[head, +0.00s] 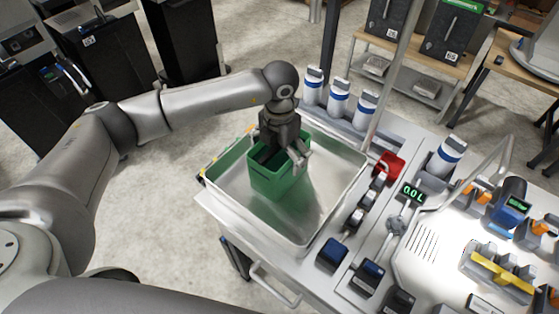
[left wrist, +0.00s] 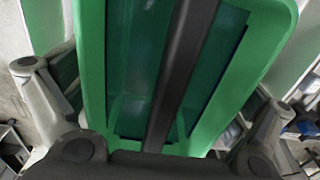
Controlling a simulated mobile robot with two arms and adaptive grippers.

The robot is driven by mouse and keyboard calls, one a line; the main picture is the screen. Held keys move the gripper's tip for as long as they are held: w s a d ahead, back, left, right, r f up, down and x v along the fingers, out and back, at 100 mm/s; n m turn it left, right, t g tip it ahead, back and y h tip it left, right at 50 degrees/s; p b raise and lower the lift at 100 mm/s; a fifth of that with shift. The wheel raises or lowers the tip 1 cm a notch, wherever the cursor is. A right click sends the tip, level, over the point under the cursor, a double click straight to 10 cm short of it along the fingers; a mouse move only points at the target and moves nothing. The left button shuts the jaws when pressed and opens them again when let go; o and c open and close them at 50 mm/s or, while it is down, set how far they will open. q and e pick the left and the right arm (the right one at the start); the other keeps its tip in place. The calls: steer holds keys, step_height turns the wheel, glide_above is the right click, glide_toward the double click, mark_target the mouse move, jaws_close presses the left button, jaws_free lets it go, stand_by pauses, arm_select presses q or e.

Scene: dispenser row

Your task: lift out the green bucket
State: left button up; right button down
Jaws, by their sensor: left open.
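The green bucket (head: 270,178) stands upright in the metal basin (head: 330,212) of the cart in the head view. My left gripper (head: 287,158) is over the bucket's top, pointing down, with its fingers spread. In the left wrist view the bucket (left wrist: 95,70) fills the middle, with a dark bar (left wrist: 180,75) running across its opening. The fingers of my left gripper (left wrist: 160,110) show on either side of the bucket, open. I cannot tell whether they touch its walls. My right gripper is not in view.
White bottles with blue bands (head: 339,97) stand behind the basin. A red container (head: 389,165), a display (head: 413,193) and several dark-topped items (head: 333,253) line the basin's right side. A metal post (head: 393,70) rises behind it. Open floor (head: 165,245) lies to the left.

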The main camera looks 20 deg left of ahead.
arm_select(q)
steer(key=shift+c, duration=0.6)
steer(key=c, duration=1.7)
steer(key=shift+w+r, duration=0.15)
steer(key=shift+r, duration=0.05)
steer(key=shift+c, duration=1)
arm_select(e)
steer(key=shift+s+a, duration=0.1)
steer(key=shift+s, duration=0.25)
